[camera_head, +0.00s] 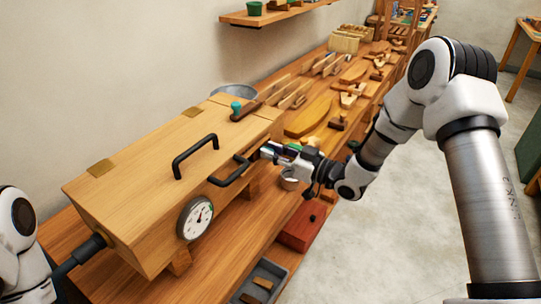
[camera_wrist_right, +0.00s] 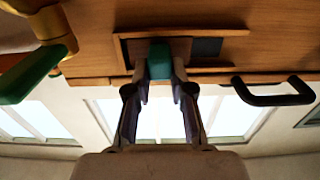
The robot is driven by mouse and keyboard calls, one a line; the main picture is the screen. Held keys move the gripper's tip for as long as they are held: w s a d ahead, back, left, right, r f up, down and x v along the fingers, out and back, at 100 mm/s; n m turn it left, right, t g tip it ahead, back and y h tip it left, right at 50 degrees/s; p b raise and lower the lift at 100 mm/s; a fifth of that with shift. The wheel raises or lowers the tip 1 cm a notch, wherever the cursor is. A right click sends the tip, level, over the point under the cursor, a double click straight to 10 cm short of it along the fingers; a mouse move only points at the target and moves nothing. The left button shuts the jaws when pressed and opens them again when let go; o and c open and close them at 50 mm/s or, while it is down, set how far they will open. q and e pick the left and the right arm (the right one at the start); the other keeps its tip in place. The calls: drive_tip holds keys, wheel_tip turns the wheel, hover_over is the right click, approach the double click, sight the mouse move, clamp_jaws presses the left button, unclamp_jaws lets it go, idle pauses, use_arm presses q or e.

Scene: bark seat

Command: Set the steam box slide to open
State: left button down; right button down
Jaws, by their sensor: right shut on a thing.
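The steam box (camera_head: 150,170) is a long pale wooden box on the bench, with black handles and a round gauge (camera_head: 195,218) on its front. In the right wrist view, its slide has a green knob (camera_wrist_right: 159,60) within a wooden frame (camera_wrist_right: 185,33). A dark patch (camera_wrist_right: 207,47) shows in the frame, right of the knob. My right gripper (camera_wrist_right: 159,78) is shut on the green knob, one finger on each side. In the head view my right gripper (camera_head: 268,151) is at the box's right end, and the slide is hidden. My left gripper is not in view.
A brass valve (camera_wrist_right: 50,25) with a green lever (camera_wrist_right: 30,75) is left of the knob in the wrist view; a black handle (camera_wrist_right: 272,92) is to the right. A teal-knobbed tool (camera_head: 236,107) lies on the box. Wooden pieces crowd the bench behind. Clear floor (camera_head: 370,235) lies right.

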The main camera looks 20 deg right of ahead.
drive_tip(key=c, duration=1)
unclamp_jaws()
drive_tip(key=shift+w+d, duration=0.1)
drive_tip(key=shift+w, duration=0.2)
drive_tip(key=v, duration=1.2)
drive_tip(key=shift+f, duration=0.1)
